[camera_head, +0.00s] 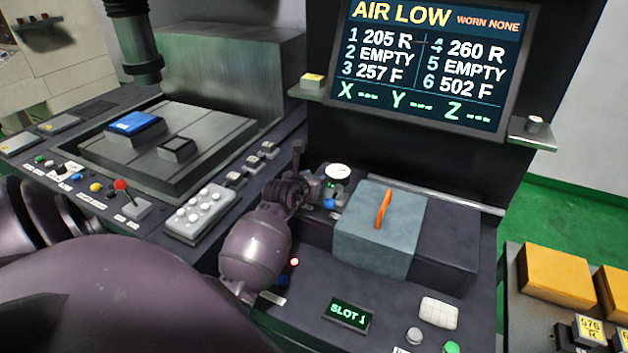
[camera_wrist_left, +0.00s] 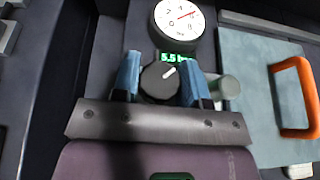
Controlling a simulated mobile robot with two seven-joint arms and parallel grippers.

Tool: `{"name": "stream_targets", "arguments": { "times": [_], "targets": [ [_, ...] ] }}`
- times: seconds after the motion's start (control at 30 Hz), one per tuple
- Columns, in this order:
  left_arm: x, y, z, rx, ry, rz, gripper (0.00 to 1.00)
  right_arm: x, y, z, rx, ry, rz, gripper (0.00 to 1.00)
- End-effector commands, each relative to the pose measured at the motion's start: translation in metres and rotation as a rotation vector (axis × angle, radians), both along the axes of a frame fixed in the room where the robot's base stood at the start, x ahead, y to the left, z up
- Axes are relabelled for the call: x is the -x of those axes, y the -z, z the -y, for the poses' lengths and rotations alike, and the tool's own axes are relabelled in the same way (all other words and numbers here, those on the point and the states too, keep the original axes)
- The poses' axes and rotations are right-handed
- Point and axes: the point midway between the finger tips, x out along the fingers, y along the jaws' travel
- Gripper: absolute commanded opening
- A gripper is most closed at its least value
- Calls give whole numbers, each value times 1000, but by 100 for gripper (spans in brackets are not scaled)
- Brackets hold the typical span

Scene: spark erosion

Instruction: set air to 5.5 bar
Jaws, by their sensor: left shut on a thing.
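The dark round air knob (camera_wrist_left: 160,78) with a white pointer mark shows in the left wrist view. My left gripper (camera_wrist_left: 161,82) has its blue-padded fingers on either side of the knob, shut on it. Just above the knob, a small green display (camera_wrist_left: 176,57) reads 5.5, its unit partly hidden. The round white gauge (camera_wrist_left: 180,18) with a red needle is above that; it also shows in the head view (camera_head: 338,171). In the head view my left gripper (camera_head: 318,192) is beside the gauge and mostly hides the knob. My right gripper is not in view.
The screen (camera_head: 430,60) reads AIR LOW and WORN NONE. A grey-blue box cover (camera_head: 350,232) with an orange handle (camera_head: 383,208) stands right of the knob. A control panel with buttons (camera_head: 200,212) lies left. A SLOT 1 display (camera_head: 348,314) is in front.

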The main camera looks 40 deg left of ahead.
Motion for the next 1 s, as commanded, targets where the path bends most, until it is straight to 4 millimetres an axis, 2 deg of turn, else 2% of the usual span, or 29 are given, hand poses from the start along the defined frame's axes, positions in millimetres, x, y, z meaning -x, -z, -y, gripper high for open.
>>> {"name": "stream_targets", "arguments": {
  "times": [0.33,0.37,0.5,0.83,1.0],
  "targets": [
    [1,3,1,3,0,-7,16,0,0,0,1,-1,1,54],
    [1,3,1,3,0,-7,43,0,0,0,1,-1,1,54],
    [1,2,0,2,0,-5,64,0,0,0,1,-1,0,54],
    [2,0,0,1,0,-2,66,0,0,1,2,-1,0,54],
    [14,-4,3,0,-1,-1,66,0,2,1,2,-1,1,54]
  ]
}}
